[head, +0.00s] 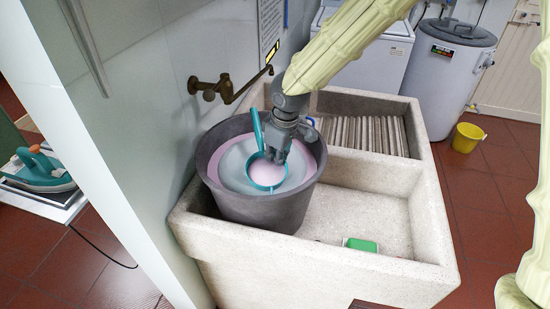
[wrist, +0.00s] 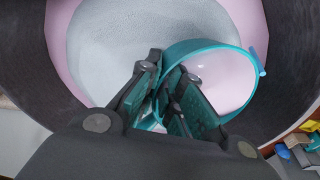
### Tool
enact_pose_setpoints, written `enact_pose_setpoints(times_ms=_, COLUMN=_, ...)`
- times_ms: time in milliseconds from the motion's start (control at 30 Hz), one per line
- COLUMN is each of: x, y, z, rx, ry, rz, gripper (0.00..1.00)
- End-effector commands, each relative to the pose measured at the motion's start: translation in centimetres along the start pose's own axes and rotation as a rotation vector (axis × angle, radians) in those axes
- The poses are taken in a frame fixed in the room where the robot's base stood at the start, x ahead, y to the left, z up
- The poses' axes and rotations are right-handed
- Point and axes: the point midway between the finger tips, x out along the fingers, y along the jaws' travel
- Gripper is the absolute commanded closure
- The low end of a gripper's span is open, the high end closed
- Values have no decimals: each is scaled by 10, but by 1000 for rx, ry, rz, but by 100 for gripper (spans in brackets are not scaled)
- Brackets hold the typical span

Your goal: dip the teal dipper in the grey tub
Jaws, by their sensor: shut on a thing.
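The grey tub (head: 253,212) stands in the left basin of the stone washboard and holds whitish, pink-edged contents. The teal dipper (head: 268,186) is inside the tub, its round bowl low at the contents and its handle rising up and left beside my gripper. The bowl looks pale pink inside; I cannot tell how deep it sits. My gripper (head: 275,154) reaches down into the tub from above. In the wrist view, my gripper (wrist: 168,98) is shut on the dipper (wrist: 205,46), with its fingers at the bowl's rim and hiding part of it. The tub wall (wrist: 22,70) surrounds both.
A brass tap (head: 215,88) sticks out from the wall behind the tub. The stone sink (head: 330,262) has a ribbed section at the back and a green block (head: 361,245) at the front. A yellow bucket (head: 467,137) stands on the floor at right.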

Motion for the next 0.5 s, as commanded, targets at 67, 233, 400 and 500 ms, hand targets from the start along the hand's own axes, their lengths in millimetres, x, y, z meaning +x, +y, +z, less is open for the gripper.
enact_pose_setpoints(times_ms=67, x=-6, y=0, z=-2, rx=0, ry=1, rz=1, gripper=100)
enact_pose_setpoints(times_ms=233, x=-14, y=1, z=-3, rx=1, ry=1, rz=0, gripper=100)
enact_pose_setpoints(times_ms=400, x=-21, y=1, z=-4, rx=1, ry=1, rz=0, gripper=100)
enact_pose_setpoints(times_ms=500, x=-26, y=1, z=-5, rx=1, ry=1, rz=0, gripper=100)
